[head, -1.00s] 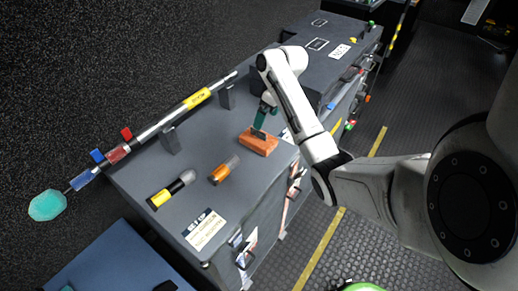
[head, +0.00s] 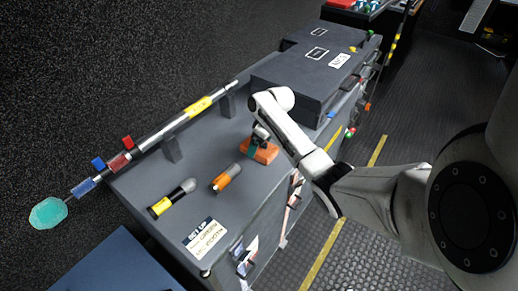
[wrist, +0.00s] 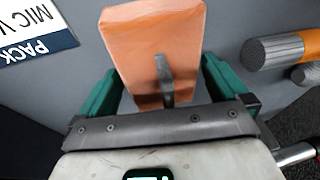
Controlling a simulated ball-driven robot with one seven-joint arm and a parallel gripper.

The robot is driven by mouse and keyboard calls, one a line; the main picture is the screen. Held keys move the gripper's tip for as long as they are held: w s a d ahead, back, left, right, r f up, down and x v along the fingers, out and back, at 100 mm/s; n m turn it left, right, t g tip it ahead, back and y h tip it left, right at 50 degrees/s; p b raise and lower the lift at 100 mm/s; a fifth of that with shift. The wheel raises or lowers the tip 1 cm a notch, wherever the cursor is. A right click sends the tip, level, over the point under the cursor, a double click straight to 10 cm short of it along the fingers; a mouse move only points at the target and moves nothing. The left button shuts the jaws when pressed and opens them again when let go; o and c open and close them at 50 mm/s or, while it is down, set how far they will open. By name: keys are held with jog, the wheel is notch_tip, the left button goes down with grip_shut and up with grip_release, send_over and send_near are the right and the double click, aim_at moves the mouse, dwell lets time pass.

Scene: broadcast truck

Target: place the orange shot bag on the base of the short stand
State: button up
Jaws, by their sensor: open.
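The orange shot bag (head: 264,153) lies on the grey case top in the head view, with a dark strap across its middle. In the wrist view the bag (wrist: 150,40) fills the upper centre, its strap running between my fingers. My gripper (head: 257,140) is down at the bag. In the wrist view my gripper (wrist: 160,78) has its green fingers apart, one on each side of the bag's near end. Whether they touch it I cannot tell. I cannot make out the short stand in either view.
An orange-bodied microphone (head: 226,178) and a yellow-black one (head: 172,199) lie left of the bag. A boom pole (head: 170,118) rests on uprights along the far edge. A dark raised case (head: 300,82) stands behind, and a printed card (head: 204,239) lies near the front edge.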

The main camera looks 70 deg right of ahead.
jog(key=shift+c, duration=0.3)
jog(key=c, duration=1.5)
jog(key=shift+d+r, duration=0.1)
jog(key=shift+d, duration=0.05)
jog(key=shift+c, duration=0.5)
jog(key=shift+w+r, duration=0.15)
jog(key=shift+r, duration=0.35)
notch_tip(320, 180, up, 2)
jog(key=shift+r, duration=0.1)
jog(key=s+r, duration=0.5)
jog(key=shift+r, duration=0.35)
jog(key=s+r+p, duration=0.3)
jog(key=s+r, duration=0.1)
jog(key=s, duration=0.5)
jog(key=shift+s, duration=0.1)
